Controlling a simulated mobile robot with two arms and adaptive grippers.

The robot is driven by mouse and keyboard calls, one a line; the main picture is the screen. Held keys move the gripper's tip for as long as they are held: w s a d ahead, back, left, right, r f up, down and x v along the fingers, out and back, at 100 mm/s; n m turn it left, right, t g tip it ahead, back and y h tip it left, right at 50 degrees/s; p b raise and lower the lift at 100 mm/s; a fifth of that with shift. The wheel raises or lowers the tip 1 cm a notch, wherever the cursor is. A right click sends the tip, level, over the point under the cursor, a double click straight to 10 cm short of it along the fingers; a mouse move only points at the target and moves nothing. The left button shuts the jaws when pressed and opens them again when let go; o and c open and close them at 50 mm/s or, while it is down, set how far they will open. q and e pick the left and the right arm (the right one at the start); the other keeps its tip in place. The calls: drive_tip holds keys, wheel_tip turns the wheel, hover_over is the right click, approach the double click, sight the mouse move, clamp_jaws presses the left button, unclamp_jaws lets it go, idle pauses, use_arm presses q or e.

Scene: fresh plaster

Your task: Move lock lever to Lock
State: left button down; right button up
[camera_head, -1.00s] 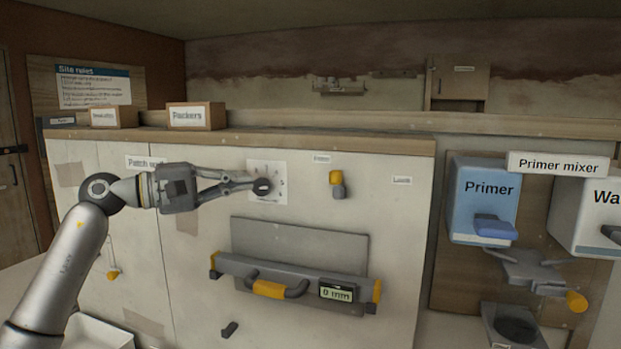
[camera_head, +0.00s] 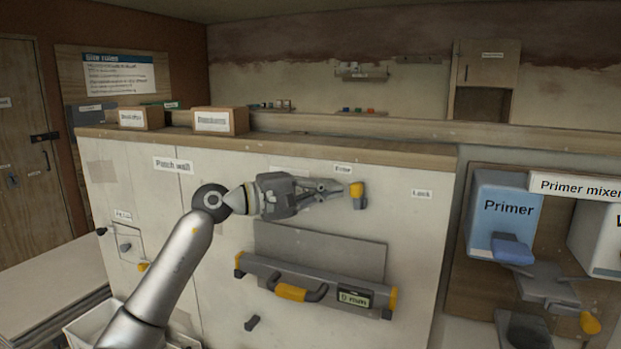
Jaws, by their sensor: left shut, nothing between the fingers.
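The lock lever (camera_head: 357,190) is a small knob with a yellow upper part and a grey lower part on the pale wall panel. It points up, just below and right of a small label (camera_head: 342,168) that seems to read Free. The Lock label (camera_head: 422,193) is farther right on the same panel. My left gripper (camera_head: 335,188) is shut and empty, its fingertips close to the left side of the lever. I cannot tell whether they touch it. The gripper covers the white dial plate behind it. My right gripper is not in view.
Below the lever a grey bar (camera_head: 325,281) with a yellow grip and a small display sticks out from the panel. A blue Primer container (camera_head: 505,205) hangs at the right. Boxes (camera_head: 220,121) stand on the ledge above. The panel between lever and Lock label is clear.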

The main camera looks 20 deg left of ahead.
use_arm(q)
drive_tip(key=shift+d, duration=0.35)
drive_tip(key=shift+d+r+m, duration=0.1)
drive_tip(key=shift+r+m, duration=0.05)
drive_tip(key=shift+m, duration=0.15)
